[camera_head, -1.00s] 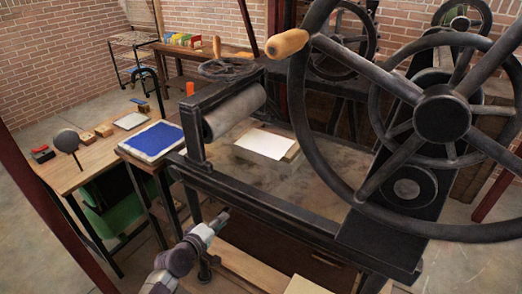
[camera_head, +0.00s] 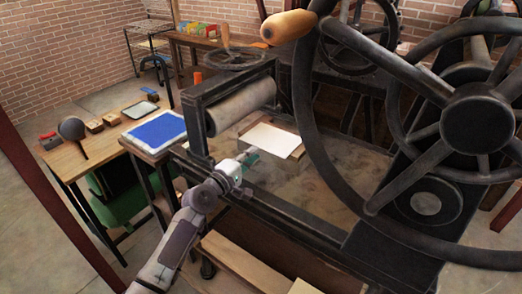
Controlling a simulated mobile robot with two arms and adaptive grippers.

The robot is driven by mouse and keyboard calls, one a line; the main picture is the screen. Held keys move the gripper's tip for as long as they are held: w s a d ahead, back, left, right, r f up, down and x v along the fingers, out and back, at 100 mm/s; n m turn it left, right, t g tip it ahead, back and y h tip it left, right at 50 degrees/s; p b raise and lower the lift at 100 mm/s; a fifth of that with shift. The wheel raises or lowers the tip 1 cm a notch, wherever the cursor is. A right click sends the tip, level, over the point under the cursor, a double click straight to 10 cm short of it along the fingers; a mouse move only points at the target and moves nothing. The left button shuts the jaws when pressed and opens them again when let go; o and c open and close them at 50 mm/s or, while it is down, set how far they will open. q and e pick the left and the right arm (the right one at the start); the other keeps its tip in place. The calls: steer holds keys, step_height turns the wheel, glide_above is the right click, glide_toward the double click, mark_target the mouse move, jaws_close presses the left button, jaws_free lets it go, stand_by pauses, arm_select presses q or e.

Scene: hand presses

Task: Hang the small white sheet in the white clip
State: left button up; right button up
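A small white sheet (camera_head: 270,140) lies flat on a block on the bed of the press, just in front of the roller. My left gripper (camera_head: 248,154) is at the near left corner of this sheet, above the press's front rail. The gripper is small in view, and I cannot tell whether its fingers are open or shut or touch the sheet. Another pale sheet or panel (camera_head: 302,287) shows at the bottom edge, below the press. I see no white clip that I can make out. My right gripper is not in view.
The press's large spoked wheel (camera_head: 478,118) and dark front rail (camera_head: 290,221) take up the right and middle. The grey roller (camera_head: 240,107) stands behind my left gripper. A blue pad (camera_head: 158,132) and a wooden table (camera_head: 75,159) with small tools are at the left.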

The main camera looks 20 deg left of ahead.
mark_target(272, 139)
arm_select(q)
steer(key=x, duration=0.2)
steer(key=shift+w+d+f+b, duration=0.15)
steer(key=shift+w+b, duration=0.15)
steer(key=shift+w, duration=0.05)
steer(key=shift+w+d, duration=0.15)
steer(key=shift+w, duration=0.3)
steer(key=shift+w+d+b, duration=0.1)
steer(key=shift+w+b, duration=0.2)
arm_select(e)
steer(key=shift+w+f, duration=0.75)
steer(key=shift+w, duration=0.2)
arm_select(q)
steer(key=shift+c, duration=0.2)
jaws_close()
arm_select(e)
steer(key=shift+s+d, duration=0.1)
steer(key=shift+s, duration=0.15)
